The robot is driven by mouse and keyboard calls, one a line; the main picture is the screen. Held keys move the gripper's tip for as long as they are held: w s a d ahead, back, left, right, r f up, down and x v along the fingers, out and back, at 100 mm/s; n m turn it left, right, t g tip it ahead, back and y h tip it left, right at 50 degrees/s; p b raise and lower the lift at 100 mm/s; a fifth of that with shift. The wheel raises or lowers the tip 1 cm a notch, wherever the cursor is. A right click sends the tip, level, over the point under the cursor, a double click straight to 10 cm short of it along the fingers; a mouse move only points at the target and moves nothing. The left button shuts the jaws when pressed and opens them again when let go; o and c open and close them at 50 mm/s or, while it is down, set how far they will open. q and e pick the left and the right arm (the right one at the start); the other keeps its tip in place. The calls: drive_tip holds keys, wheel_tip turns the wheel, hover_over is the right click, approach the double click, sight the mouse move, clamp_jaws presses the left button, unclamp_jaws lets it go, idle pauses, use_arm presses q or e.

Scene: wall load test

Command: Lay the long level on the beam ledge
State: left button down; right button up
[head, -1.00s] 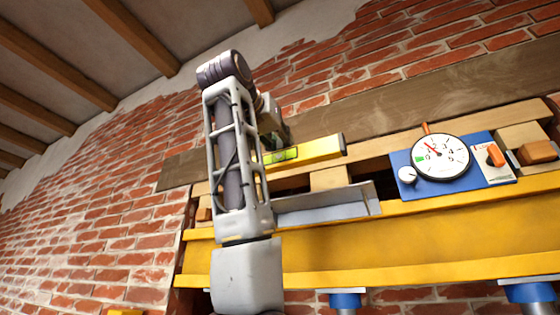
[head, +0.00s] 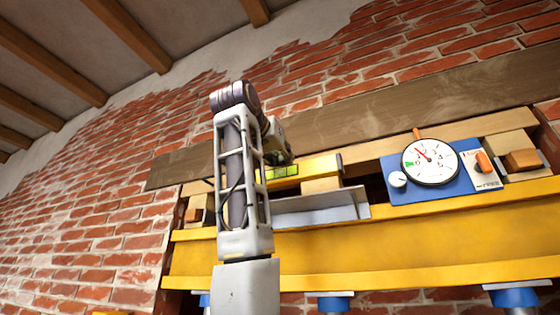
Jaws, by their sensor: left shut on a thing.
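The long level (head: 318,167) is a yellow bar with a green vial and a dark end cap, seen in the middle of the head view. My left gripper (head: 274,158) is shut on it; its fingers are mostly hidden behind my arm, as is the level's left part. The level lies nearly flat, its right end slightly higher in the picture. It is just above the yellow beam (head: 400,245) and its ledge, in front of wooden blocks. I cannot tell whether it touches anything below. My right gripper is not in view.
A grey metal channel (head: 325,208) sits on the beam below the level. A blue panel with a round dial gauge (head: 430,162) stands to the right, close to the level's end. Wooden blocks (head: 521,160) and a long plank (head: 400,115) are behind. Blue jacks (head: 336,303) are below.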

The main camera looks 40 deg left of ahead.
use_arm(q)
drive_tip(key=shift+f+p+x, duration=0.2)
drive_tip(key=shift+p+x, duration=0.25)
drive_tip(key=shift+x, duration=1.55)
drive_tip(key=shift+f+p+x, duration=0.2)
drive_tip(key=shift+p+x, duration=0.2)
drive_tip(key=shift+x, duration=1.55)
drive_tip(key=shift+f+b, duration=0.65)
drive_tip(key=shift+f, duration=0.05)
drive_tip(key=c, duration=1.2)
unclamp_jaws()
drive_tip(key=v, duration=1.2)
